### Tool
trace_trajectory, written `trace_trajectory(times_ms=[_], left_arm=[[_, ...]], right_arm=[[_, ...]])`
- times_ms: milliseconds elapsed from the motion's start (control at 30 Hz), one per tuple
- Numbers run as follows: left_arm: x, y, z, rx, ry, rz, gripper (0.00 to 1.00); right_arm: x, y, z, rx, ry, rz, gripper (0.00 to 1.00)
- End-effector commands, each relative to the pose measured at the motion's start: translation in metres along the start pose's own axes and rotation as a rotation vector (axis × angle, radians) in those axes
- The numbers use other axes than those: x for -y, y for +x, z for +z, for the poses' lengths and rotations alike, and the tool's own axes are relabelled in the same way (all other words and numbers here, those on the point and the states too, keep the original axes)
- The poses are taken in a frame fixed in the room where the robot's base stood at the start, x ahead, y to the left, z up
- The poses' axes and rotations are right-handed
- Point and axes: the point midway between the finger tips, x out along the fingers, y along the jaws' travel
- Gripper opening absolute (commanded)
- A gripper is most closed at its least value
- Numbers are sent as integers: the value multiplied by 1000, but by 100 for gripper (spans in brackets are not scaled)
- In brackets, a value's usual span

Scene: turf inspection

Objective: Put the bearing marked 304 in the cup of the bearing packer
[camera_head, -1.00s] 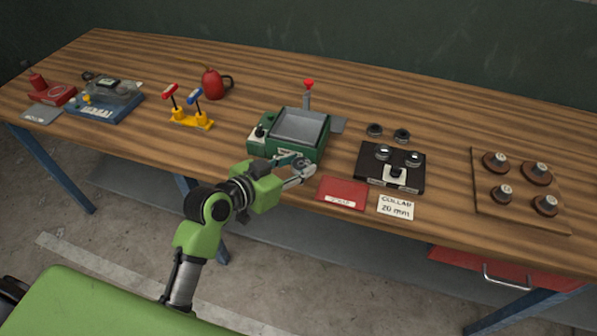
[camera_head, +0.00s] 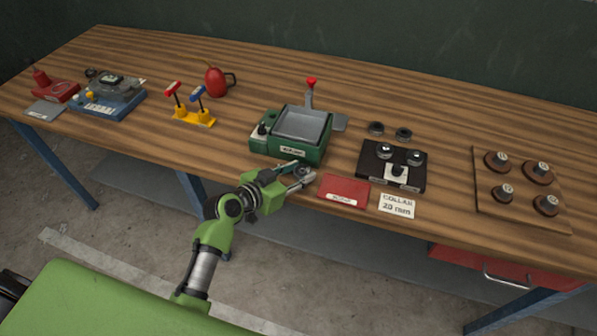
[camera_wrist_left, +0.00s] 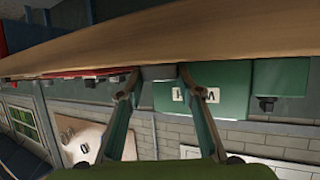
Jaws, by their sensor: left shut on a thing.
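My left gripper (camera_head: 303,178) is shut on a small grey round thing (camera_head: 303,171) that looks like a bearing. No marking on it can be read. The gripper is just in front of the green machine (camera_head: 291,152), which has a grey tray and a red-knobbed lever, and left of a red plate (camera_head: 343,191). In the left wrist view the grey thing (camera_wrist_left: 158,72) shows between the fingertips. I cannot tell for sure which machine is the bearing packer or where its cup is. My right gripper is not in view.
Two dark rings (camera_head: 390,131) lie behind a black fixture (camera_head: 376,174). A collar card (camera_head: 397,206) is in front. A board (camera_head: 523,206) with several brown discs is at the right. A yellow stand (camera_head: 194,118), red can (camera_head: 215,82) and blue machine (camera_head: 106,107) are at the left.

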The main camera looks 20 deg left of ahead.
Motion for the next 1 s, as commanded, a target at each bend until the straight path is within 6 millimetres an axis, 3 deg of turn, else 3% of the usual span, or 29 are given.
trace_trajectory(times_ms=[67, 100, 133, 567, 767, 1000], left_arm=[[0, 1, 2, -1, 1, 0, 4], [0, 1, 2, 0, 1, 0, 41], [0, 1, 2, 0, 0, 0, 49], [0, -1, -3, -1, 0, 0, 50], [0, -27, 1, 2, 4, -1, 50], [1, -75, 2, 2, 4, -1, 50]], right_arm=[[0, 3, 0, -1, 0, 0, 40], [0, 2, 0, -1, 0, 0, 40], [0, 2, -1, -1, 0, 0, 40], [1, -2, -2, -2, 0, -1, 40], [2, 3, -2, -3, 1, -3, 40], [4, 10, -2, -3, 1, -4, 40]])
